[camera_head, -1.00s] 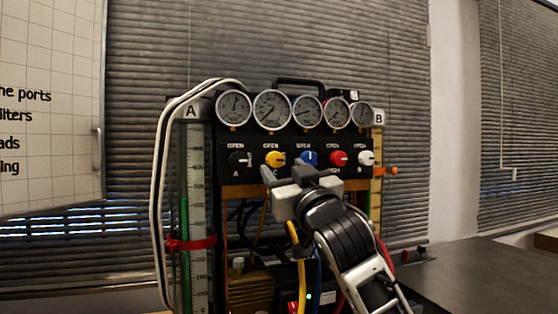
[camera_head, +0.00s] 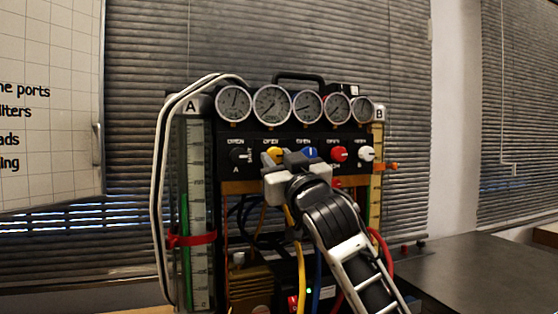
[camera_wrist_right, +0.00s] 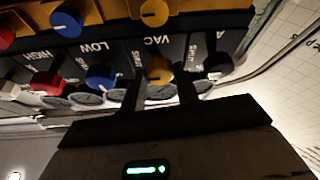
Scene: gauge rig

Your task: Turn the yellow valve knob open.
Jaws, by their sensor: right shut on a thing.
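The yellow valve knob (camera_head: 273,152) is on the black panel, second from the left in the row of knobs. My right gripper (camera_head: 285,160) is at this knob and hides its lower right part in the head view. In the right wrist view the yellow knob (camera_wrist_right: 158,69) sits between the two dark fingers of the right gripper (camera_wrist_right: 158,88). The gripper is shut on it. The panel appears upside down there, with "VAC" by this knob. My left gripper is not in view.
The blue knob (camera_head: 309,153) is close on the right, followed by the red (camera_head: 339,154) and white (camera_head: 366,154) knobs. A black knob (camera_head: 238,156) is on the left. Several round gauges stand above. Coloured hoses hang below the panel. A dark table (camera_head: 470,275) is at right.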

